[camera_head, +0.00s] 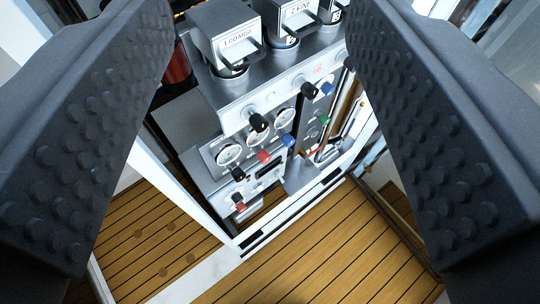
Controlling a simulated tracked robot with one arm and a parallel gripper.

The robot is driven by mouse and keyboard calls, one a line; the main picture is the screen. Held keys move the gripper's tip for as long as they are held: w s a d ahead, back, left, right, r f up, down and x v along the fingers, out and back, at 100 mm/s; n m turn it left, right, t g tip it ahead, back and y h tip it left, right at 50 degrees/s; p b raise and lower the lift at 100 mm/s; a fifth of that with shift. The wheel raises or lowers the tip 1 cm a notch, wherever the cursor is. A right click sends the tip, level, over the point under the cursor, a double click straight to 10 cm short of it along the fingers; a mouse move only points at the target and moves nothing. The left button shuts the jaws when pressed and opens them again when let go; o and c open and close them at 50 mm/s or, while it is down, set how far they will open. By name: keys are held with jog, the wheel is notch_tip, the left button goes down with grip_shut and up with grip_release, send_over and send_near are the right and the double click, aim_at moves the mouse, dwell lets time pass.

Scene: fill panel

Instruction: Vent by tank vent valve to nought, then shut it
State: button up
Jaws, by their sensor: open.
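A grey fill panel (240,120) stands tilted in the picture between my fingers. My gripper (260,40) is open and empty, with one dark studded finger at each side. The panel carries several valve knobs: black (258,122), black (310,90), blue (327,88), green (323,120), red (264,156), blue (288,140), black (238,174) and red (240,207). Their labels are too small to read, so I cannot tell which is the tank vent valve. Several round white gauges (228,155) sit in a row; their needles are not readable. No knob is visibly touched.
Handled filter housings marked "1 COARSE" (232,40) and "2 FINE" (290,15) stand on top, with a third partly hidden by my right finger. A red cylinder (177,65) is at the left. A white frame (285,215) edges the panel; wooden planking (320,260) lies below.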

jog(key=w+d+f+t+h+b, duration=0.2)
jog(key=w+d+f+h+b, duration=0.25)
jog(key=w+d+f, duration=0.65)
jog(key=w+d+f+n+t+y+b, duration=0.1)
jog(key=w+d+f+n+y+b, duration=0.25)
jog(key=w+f, duration=0.6)
jog(key=n+g+y+b, duration=0.1)
jog(key=g+y+b, duration=0.3)
jog(key=y+b, duration=0.6)
send_near(267, 160)
jog(key=w+a, duration=0.1)
jog(key=w, duration=0.1)
jog(key=w+a+y, duration=0.1)
jog(key=w+a, duration=0.1)
jog(key=w, duration=0.1)
jog(key=w+a+f+y, duration=0.1)
jog(key=w, duration=0.2)
jog(key=shift+a+f+b, duration=0.1)
jog(key=shift+a+b, duration=0.25)
jog(key=shift+a, duration=0.05)
jog(key=shift+c, duration=0.3)
